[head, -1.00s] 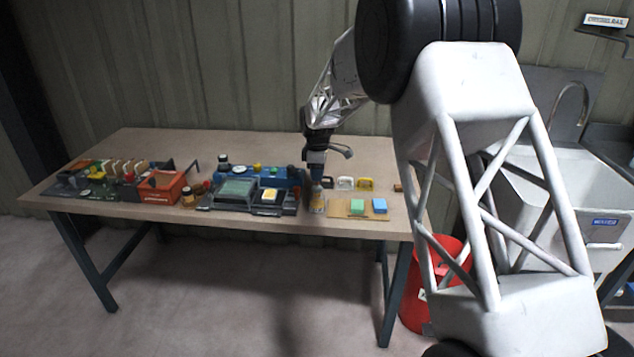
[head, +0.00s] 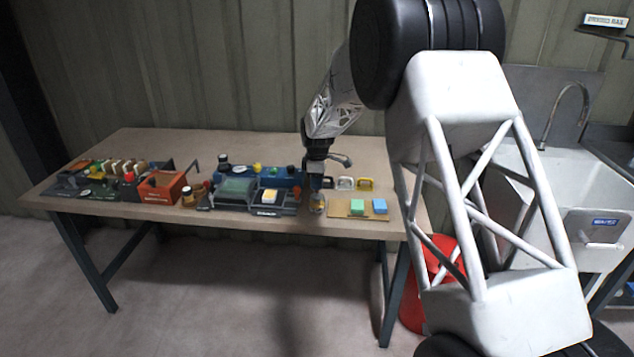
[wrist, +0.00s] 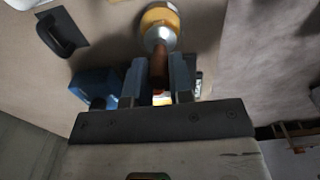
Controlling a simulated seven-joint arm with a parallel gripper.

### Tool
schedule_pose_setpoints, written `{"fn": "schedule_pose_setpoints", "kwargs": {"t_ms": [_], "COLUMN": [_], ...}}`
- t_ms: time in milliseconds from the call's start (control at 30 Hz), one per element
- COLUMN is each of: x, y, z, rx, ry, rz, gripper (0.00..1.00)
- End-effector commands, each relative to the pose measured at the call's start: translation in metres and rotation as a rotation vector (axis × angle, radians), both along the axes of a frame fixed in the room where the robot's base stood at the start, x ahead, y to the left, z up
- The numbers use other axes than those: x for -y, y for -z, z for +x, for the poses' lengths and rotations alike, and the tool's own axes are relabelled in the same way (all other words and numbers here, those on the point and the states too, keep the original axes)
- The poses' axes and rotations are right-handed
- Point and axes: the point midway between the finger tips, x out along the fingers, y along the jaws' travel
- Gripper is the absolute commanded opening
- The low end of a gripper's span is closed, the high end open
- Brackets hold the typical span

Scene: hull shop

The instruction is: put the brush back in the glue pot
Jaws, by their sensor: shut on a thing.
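My gripper (wrist: 157,68) is shut on the brown handle of the brush (wrist: 158,66) in the wrist view. The handle runs away from the fingers to a silvery, cone-like part above the round amber glue pot (wrist: 160,16). I cannot tell whether the brush's lower end is inside the pot or just over it. In the head view my gripper (head: 316,182) points down directly above the small amber glue pot (head: 317,205) near the table's front edge. The brush is not clearly visible there.
A dark tray (head: 232,204) and a blue toolbox (head: 262,174) stand left and behind. The table (head: 170,222) has clear room at the back.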

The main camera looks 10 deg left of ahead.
Motion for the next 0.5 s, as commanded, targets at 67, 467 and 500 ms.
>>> {"fn": "schedule_pose_setpoints", "kwargs": {"t_ms": [67, 467, 500], "x": [0.0000, 0.0000, 0.0000], "y": [-0.0003, 0.0024, 0.0024], "z": [0.0000, 0.0000, 0.0000], "rx": [0.000, 0.000, 0.000], "ry": [0.000, 0.000, 0.000], "rz": [0.000, 0.000, 0.000], "gripper": [0.00, 0.42, 0.46]}}
